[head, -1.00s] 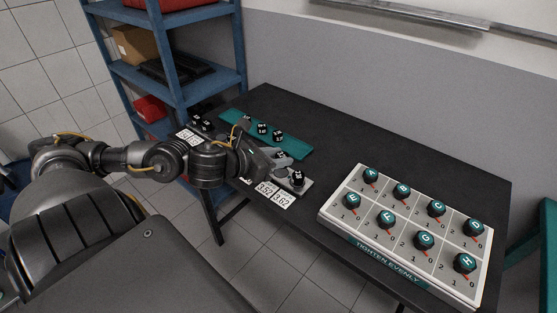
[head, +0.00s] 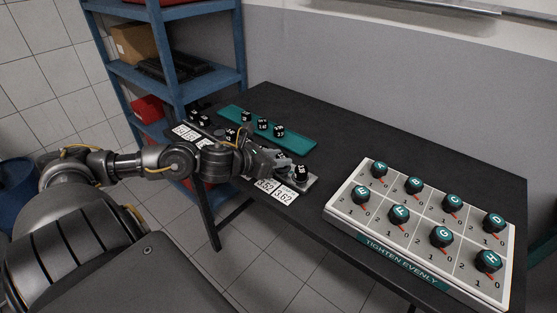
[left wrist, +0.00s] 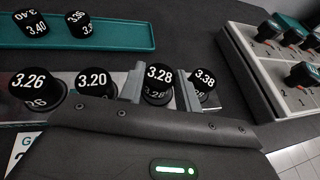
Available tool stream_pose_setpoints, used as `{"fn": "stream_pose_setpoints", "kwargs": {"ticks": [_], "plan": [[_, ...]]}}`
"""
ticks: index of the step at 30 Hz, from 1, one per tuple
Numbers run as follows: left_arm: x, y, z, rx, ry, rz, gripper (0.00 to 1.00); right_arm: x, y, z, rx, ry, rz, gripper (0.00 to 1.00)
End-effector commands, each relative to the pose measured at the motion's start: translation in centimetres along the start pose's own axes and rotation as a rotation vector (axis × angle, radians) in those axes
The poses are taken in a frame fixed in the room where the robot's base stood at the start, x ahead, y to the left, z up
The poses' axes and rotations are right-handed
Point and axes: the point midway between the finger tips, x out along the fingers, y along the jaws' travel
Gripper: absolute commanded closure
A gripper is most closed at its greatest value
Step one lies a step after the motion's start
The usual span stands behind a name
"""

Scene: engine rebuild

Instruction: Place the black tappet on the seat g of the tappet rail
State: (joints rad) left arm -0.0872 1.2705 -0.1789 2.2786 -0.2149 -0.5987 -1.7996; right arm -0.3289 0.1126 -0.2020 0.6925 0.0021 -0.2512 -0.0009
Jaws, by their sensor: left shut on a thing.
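The tappet rail (head: 314,181) lies along the table's front edge, with black tappets standing on it. My left gripper (left wrist: 160,85) is shut on the black tappet marked 3.28 (left wrist: 159,74), with one grey finger on each side. The held tappet is upright, in line with the others; I cannot tell whether its base rests in a seat. Tappet 3.38 (left wrist: 204,79) stands just right of it, at the rail's end, and tappets 3.20 (left wrist: 92,80) and 3.26 (left wrist: 29,84) stand left. In the head view my left gripper (head: 274,158) partly hides the rail. Seat letters there are unreadable.
A teal tray (head: 300,143) with several black tappets lies behind the rail. White number cards (head: 284,196) lie in front of it. A white panel with lettered knobs (head: 345,212) stands to the right. The table behind is clear. A blue shelf (head: 200,85) stands at the back left.

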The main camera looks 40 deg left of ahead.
Motion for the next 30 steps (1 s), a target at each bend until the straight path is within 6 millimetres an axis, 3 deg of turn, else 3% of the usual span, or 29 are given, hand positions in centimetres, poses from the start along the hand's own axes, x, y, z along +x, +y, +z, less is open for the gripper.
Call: {"fn": "stream_pose_setpoints", "kwargs": {"ticks": [3,14,15,16,30], "plan": [[0.39,0.03,-0.90,0.000,-0.002,0.001,0.90,0.29,0.30,0.06,0.003,-0.003,0.007,0.64],[0.53,0.04,-1.25,0.002,-0.002,0.001,0.90,0.69,0.31,0.14,0.004,0.000,0.007,0.64],[0.48,0.04,-1.16,0.002,-0.001,0.001,0.63,0.53,0.38,0.11,0.003,0.001,0.007,0.64],[0.47,0.04,-1.14,0.001,-0.001,0.001,0.59,0.52,0.38,0.09,0.003,0.002,0.007,0.64],[-0.11,0.18,-1.23,0.002,0.002,0.004,0.58,0.51,0.28,0.11,0.003,-0.001,0.006,0.64]]}}
